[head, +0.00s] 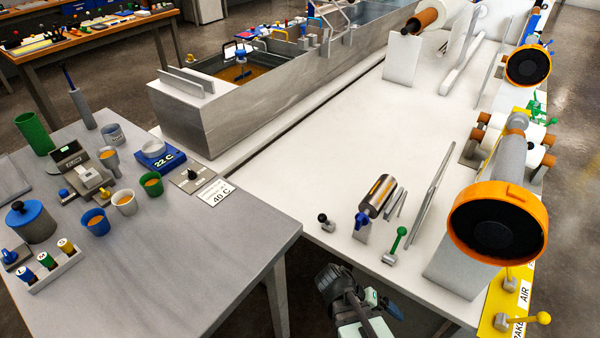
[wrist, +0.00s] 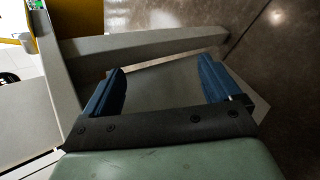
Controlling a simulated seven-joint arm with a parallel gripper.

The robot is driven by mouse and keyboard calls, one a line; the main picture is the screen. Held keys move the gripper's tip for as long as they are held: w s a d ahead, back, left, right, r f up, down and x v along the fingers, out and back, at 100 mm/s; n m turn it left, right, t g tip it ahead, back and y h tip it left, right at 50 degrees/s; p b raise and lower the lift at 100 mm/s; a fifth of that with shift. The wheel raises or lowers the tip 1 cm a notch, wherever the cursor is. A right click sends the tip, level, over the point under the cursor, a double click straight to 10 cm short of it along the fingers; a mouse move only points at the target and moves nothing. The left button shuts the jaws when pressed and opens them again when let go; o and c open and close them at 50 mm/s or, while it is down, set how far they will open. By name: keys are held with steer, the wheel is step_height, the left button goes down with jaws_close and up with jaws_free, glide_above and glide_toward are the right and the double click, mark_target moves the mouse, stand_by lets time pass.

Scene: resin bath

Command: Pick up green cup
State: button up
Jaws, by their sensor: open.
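The green cup (head: 151,185) stands upright on the grey table at the left in the head view, with amber liquid inside. It is just below the blue scale and right of a white cup (head: 124,203). My gripper (head: 393,309) is far from it, low at the right of the table, by the front edge of the white bench. In the wrist view my gripper (wrist: 160,85) has its two blue fingers apart with nothing between them. The green cup does not show in the wrist view.
A blue cup (head: 96,222), a grey-white cup (head: 109,159) and a blue scale (head: 160,155) crowd the green cup. A tall green container (head: 35,134) stands farther left. The front of the grey table (head: 200,255) is clear. A metal bath (head: 200,125) stands behind.

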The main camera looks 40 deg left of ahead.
steer(key=w+a+r+m+t+y, duration=0.3)
steer(key=a+r+m+y, duration=0.2)
steer(key=a+r, duration=1.45)
steer(key=s+a+r+m+y, duration=0.1)
steer(key=a+r+y, duration=0.4)
steer(key=r, duration=0.9)
steer(key=s+a+r+m+y, duration=0.1)
steer(key=a+r+m+y, duration=0.15)
steer(key=a+r, duration=0.75)
steer(key=n+g+y, duration=0.1)
steer(key=n+g, duration=0.3)
steer(key=n, duration=1.2)
glide_above(150, 179)
steer(key=s+d, duration=0.3)
steer(key=d, duration=0.4)
step_height(150, 179, down, 6)
steer(key=x, duration=1.3)
steer(key=shift+w+a, duration=0.3)
steer(key=shift+w, duration=0.05)
steer(key=shift+c, duration=0.2)
